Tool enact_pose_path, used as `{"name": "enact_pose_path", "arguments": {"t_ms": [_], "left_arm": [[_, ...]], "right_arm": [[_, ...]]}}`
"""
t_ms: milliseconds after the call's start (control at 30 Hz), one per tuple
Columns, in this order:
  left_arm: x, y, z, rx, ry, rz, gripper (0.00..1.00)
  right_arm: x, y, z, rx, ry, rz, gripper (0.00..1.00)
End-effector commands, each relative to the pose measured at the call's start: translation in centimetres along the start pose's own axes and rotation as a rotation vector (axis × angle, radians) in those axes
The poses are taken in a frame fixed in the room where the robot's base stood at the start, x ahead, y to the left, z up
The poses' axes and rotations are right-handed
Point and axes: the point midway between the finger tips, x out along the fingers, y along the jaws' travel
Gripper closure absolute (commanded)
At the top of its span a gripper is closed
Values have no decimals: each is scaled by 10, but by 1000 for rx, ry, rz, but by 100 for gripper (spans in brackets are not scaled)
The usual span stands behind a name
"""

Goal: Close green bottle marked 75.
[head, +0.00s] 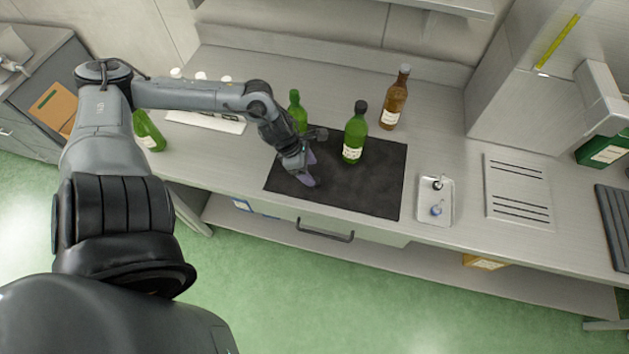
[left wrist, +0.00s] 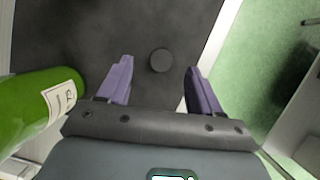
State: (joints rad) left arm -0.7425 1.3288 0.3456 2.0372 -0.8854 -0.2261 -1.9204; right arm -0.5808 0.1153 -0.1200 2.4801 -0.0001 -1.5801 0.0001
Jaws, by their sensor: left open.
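A green bottle (head: 298,112) with no cap visible on its neck stands at the mat's back left, partly hidden by my left arm. A green bottle in the left wrist view (left wrist: 30,105), seemingly the same one, has a white label; its number is not clearly readable. A dark round cap (left wrist: 160,60) lies on the dark mat (head: 367,185), beyond and between my left fingertips. I cannot make the cap out in the head view. My left gripper (head: 308,179) is open and empty, low over the mat's left part; its purple fingers also show in the left wrist view (left wrist: 160,82).
Another green bottle (head: 355,134) with a dark cap stands on the mat; a brown bottle (head: 395,100) stands behind it. A further green bottle (head: 149,132) is at the left. A small white tray (head: 447,212) with small items lies right of the mat. The mat's right part is clear.

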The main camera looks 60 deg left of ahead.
Motion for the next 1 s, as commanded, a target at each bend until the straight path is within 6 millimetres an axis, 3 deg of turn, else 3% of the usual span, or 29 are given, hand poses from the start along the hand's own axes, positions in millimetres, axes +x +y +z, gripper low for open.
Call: {"name": "enact_pose_path", "arguments": {"t_ms": [233,400,933,1000], "left_arm": [[35,-4,-8,4,3,1,35],[47,-4,-6,4,1,1,35],[50,-4,-5,0,0,0,35],[50,-4,-5,0,0,0,46]], "right_arm": [[26,1,9,-7,-1,5,57],[39,1,13,-9,-2,7,57],[42,-1,14,-3,0,2,57],[42,-1,13,-1,0,1,57]]}}
